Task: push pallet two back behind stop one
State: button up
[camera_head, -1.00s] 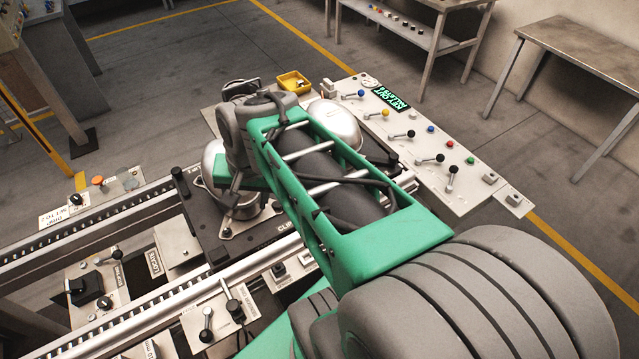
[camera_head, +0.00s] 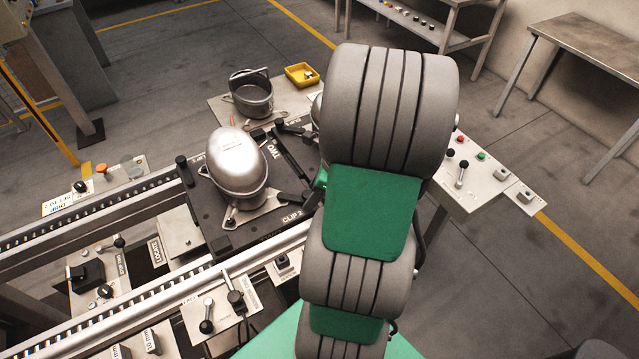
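Pallet two (camera_head: 205,222) is a black plate marked "TWO" and "CLIP 2", lying across the conveyor rails in the head view. A silver compressor dome (camera_head: 237,160) with a metal foot stands on it. Below it at the left, a panel (camera_head: 218,305) carries upright levers (camera_head: 208,316); I cannot tell which stop they belong to. My arm crosses the right half of the view and hides the pallet's right side. My gripper is not visible.
An open metal compressor shell (camera_head: 250,98) and a yellow tray (camera_head: 301,75) stand behind the pallet.

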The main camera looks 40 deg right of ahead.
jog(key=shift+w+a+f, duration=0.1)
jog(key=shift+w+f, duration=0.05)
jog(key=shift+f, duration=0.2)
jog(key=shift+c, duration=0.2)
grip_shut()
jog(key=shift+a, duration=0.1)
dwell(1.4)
jog(key=p, duration=0.5)
send_near(250, 229)
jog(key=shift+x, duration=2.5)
dwell(0.9)
